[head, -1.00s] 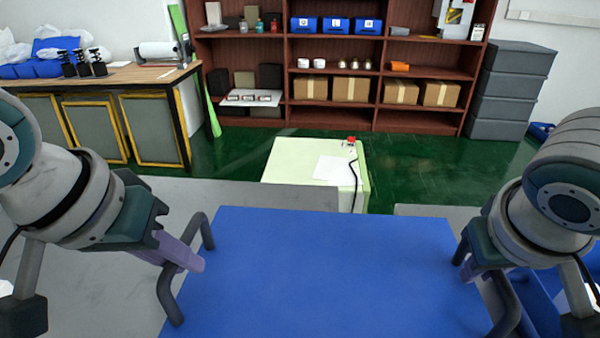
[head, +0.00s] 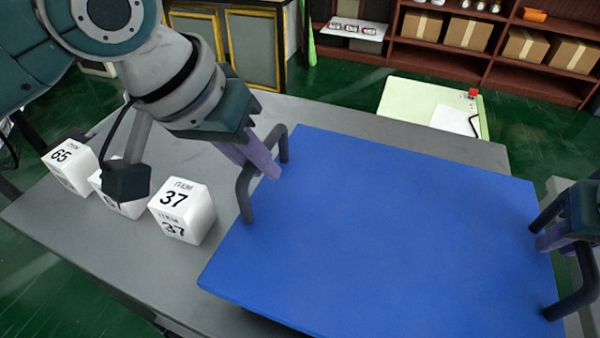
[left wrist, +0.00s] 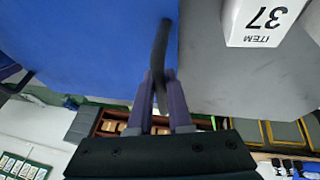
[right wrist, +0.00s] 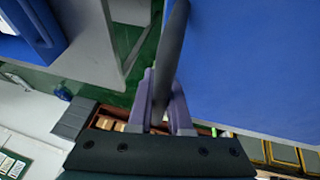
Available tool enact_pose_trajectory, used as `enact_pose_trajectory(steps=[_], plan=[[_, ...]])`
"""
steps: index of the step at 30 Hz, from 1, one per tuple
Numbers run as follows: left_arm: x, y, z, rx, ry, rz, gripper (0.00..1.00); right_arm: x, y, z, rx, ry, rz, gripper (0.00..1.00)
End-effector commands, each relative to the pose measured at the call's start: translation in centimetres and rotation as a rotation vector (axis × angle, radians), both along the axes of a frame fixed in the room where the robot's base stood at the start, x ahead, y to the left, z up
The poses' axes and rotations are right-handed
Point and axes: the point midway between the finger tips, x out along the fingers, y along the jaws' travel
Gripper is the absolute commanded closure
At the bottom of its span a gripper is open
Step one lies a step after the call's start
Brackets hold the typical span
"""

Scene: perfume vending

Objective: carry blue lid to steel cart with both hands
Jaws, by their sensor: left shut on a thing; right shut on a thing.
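The blue lid (head: 390,230) is a large flat panel with a dark handle at each side. It lies over the grey steel surface (head: 400,135) in the head view, and I cannot tell whether it touches it. My left gripper (head: 262,165) is shut on the left handle (head: 247,190); the left wrist view shows its purple fingers (left wrist: 160,100) around the bar. My right gripper (head: 550,240) is shut on the right handle (head: 575,300), and the right wrist view shows its fingers (right wrist: 163,100) around that bar. The lid's near edge is partly out of view.
White cubes stand on the grey surface left of the lid, the nearest marked 37 (head: 182,210); another is marked 65 (head: 70,165). A pale green cabinet (head: 420,100) stands beyond the surface. A brown shelf (head: 500,80) with boxes is at the back, with green floor before it.

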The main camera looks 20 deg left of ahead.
Motion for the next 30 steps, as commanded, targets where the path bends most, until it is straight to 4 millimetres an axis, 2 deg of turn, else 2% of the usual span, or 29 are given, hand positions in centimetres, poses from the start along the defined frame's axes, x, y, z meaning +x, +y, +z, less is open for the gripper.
enact_pose_trajectory(steps=[8,24,25,30], plan=[[0.0,0.1,-1.0,0.002,-0.001,0.001,1.00,0.1,0.0,-0.9,-0.001,-0.002,-0.001,1.00],[0.0,0.1,-5.2,0.002,-0.001,0.001,1.00,0.1,0.0,-5.2,-0.001,-0.003,-0.001,1.00],[0.0,0.1,-5.2,0.003,0.001,0.001,0.81,0.0,0.0,-5.1,-0.001,-0.001,-0.001,0.82],[0.0,0.1,-4.8,0.002,0.001,0.001,0.62,0.0,0.0,-4.8,-0.001,-0.001,0.000,0.63]])
